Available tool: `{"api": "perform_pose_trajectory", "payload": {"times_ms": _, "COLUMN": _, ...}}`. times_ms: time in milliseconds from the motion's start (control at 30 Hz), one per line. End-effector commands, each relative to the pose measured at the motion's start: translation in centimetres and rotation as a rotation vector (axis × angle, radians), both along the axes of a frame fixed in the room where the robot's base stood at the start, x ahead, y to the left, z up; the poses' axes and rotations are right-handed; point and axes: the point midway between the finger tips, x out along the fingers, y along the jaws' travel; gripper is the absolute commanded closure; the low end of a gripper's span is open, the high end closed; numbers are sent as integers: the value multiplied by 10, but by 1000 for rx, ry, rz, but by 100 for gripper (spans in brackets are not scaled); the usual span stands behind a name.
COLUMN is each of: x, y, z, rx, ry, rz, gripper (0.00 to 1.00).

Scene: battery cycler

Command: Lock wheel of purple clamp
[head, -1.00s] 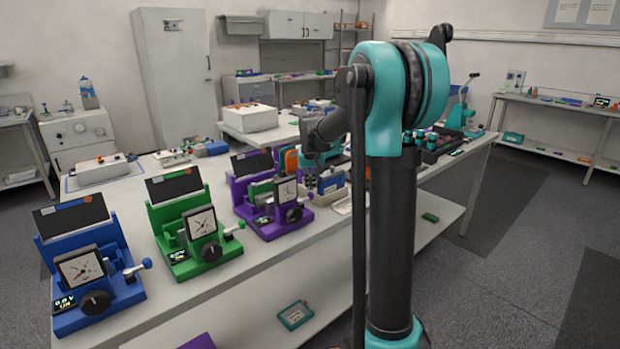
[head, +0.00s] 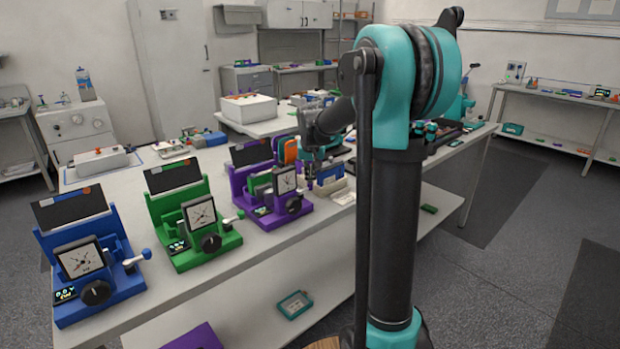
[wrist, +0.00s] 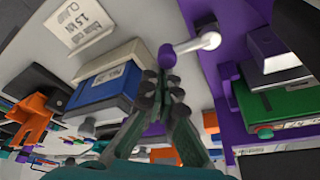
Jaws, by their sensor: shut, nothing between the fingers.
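The purple clamp (head: 238,184) stands on the white bench, with a dial gauge (head: 285,180) and a black knob (head: 293,204) on its front. A green block sits in it; this block (wrist: 285,102) also shows at right in the wrist view. In the wrist view, a white lever (wrist: 207,40) with a purple end (wrist: 167,55) extends from the clamp's purple body (wrist: 232,32). My gripper (wrist: 162,82) is shut and empty, its fingertips close to the lever's purple end. I cannot tell whether they touch. In the head view, my gripper is small and partly hidden beside the clamp's right side.
A green clamp (head: 205,250) and a blue clamp (head: 120,285) stand to the left along the bench edge. A blue block (wrist: 105,88) on a pale stand is close left of my fingers. An orange part (head: 291,151) is behind the purple clamp.

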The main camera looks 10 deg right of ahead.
Motion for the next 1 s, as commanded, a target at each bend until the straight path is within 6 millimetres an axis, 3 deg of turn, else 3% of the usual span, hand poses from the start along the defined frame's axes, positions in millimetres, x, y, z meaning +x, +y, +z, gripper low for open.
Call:
{"api": "perform_pose_trajectory", "payload": {"times_ms": 467, "x": -8, "y": -5, "z": 0, "rx": -1, "ry": 0, "rz": -153, "gripper": 100}}
{"api": "perform_pose_trajectory", "payload": {"times_ms": 1000, "x": -36, "y": -13, "z": 0, "rx": -1, "ry": 1, "rz": -651, "gripper": 100}}
